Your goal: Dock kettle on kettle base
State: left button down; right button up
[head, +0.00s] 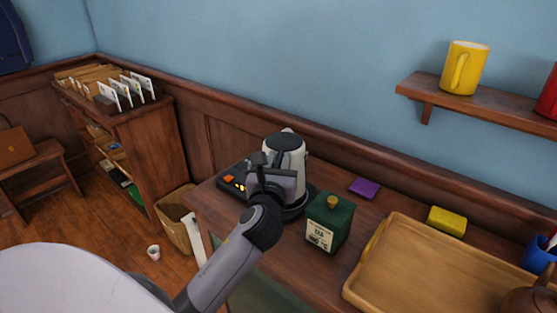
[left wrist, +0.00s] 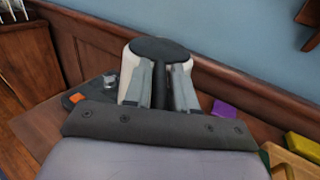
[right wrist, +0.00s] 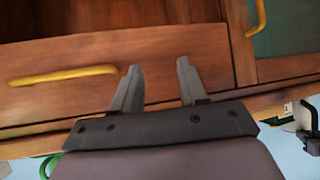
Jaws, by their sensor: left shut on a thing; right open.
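The kettle (head: 287,150) is white with a dark lid and stands upright at the left end of the wooden counter. Its black base (head: 299,208) shows under it on the right side; my arm hides the rest, so I cannot tell if it is fully seated. My left gripper (head: 268,172) is shut on the kettle's dark handle. In the left wrist view the fingers (left wrist: 160,88) close on the handle, with the kettle (left wrist: 131,72) behind. My right gripper (right wrist: 158,90) is open and empty, in front of a wooden drawer with a yellow handle.
A green tea tin (head: 330,223) stands close to the right of the kettle. A black power strip (head: 233,180) lies to its left. A purple pad (head: 364,188), yellow sponge (head: 447,221) and wooden tray (head: 415,285) are further right. A shelf (head: 480,107) holds a yellow mug.

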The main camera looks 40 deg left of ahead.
pick_arm(q)
jog(key=shift+f+b, duration=0.4)
jog(key=shift+f, duration=0.05)
dwell(0.6)
jog(key=c, duration=1.2)
grip_release()
jog(key=shift+f, duration=0.25)
jog(key=shift+p+v, duration=0.3)
jog(key=shift+v, duration=0.7)
jog(key=p+v, duration=0.1)
jog(key=v, duration=0.8)
